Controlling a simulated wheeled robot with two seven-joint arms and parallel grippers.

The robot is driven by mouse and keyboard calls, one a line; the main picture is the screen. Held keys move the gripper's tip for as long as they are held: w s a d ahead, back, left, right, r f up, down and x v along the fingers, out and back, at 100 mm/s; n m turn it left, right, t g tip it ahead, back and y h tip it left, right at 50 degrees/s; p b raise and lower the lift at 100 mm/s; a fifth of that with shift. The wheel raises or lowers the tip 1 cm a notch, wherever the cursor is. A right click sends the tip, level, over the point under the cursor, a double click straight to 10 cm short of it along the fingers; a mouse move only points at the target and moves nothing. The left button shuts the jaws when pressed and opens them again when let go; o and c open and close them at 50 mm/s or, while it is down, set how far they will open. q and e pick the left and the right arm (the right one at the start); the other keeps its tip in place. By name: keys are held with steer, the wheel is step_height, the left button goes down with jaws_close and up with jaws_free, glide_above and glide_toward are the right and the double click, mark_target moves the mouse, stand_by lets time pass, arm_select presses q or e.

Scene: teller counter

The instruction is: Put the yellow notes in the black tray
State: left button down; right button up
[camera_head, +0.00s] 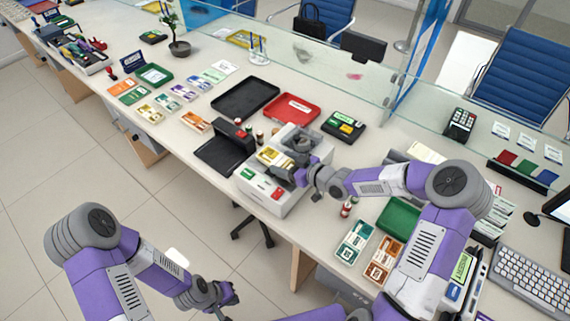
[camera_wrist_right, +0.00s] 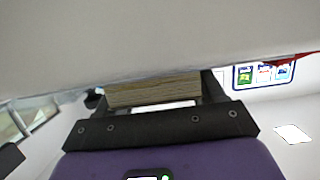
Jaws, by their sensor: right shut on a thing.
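The black tray (camera_head: 245,96) lies empty on the counter, behind and left of a white note machine (camera_head: 284,198). Yellow notes (camera_head: 272,156) show at the machine, just left of my right gripper (camera_head: 292,171). In the right wrist view, the right gripper (camera_wrist_right: 155,105) is shut on a stack of notes (camera_wrist_right: 154,91). Only the stack's pale yellowish, layered edge shows there, close under a large pale surface. Other yellowish notes (camera_head: 150,114) lie on the counter at the left. My left gripper (camera_head: 222,299) hangs over the floor in front of the counter; its opening is unclear.
A red tray (camera_head: 291,108) stands right of the black tray. A black device (camera_head: 224,148) stands between the black tray and the machine's left side. A glass screen (camera_head: 300,58) runs behind the trays. A green tray (camera_head: 400,217) and banded notes lie to the right.

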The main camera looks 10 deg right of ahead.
steer(key=shift+f, duration=0.1)
steer(key=o, duration=1.1)
steer(key=shift+f, duration=0.1)
